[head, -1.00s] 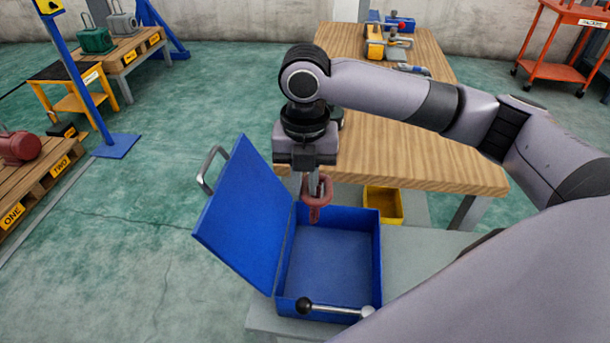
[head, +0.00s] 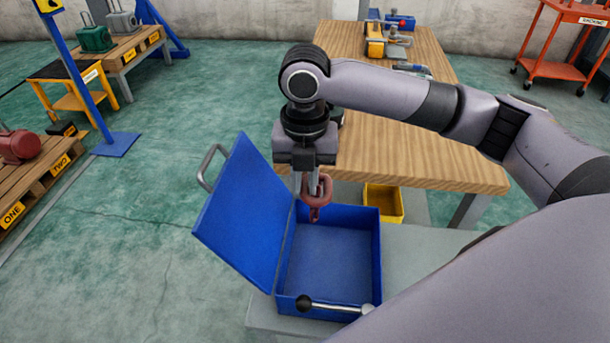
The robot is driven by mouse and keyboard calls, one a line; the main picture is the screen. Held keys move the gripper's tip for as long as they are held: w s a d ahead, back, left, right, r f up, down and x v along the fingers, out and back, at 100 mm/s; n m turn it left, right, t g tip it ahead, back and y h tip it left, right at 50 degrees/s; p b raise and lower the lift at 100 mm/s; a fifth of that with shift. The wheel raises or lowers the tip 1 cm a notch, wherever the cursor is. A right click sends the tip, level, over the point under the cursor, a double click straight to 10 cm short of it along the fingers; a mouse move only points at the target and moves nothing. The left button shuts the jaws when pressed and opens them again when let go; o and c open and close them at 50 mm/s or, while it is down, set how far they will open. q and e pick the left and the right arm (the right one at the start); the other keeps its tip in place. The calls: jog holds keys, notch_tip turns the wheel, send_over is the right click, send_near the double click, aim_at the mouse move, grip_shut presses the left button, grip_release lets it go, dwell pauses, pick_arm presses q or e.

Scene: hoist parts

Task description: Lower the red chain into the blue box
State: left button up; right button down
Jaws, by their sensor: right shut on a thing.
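The red chain (head: 316,192) hangs from my right gripper (head: 309,180), which is shut on its upper part. The chain's lower end hangs at the back left of the blue box (head: 330,262), near its back wall; I cannot tell whether it touches anything. The box is open, and its lid (head: 243,215) is tilted back to the left with a grey handle. The visible floor of the box is empty. My left gripper is not in view.
The box stands on a grey bench (head: 420,250). A lever with a black knob (head: 304,303) lies across the box's front edge. A yellow bin (head: 384,204) is behind on the right. A wooden table (head: 430,165) with tools stands behind my right arm.

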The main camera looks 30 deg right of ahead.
notch_tip(320, 180, down, 17)
jog(key=b, duration=0.5)
dwell(1.8)
jog(key=c, duration=1)
grip_release()
notch_tip(320, 180, up, 7)
jog(key=shift+r, duration=0.1)
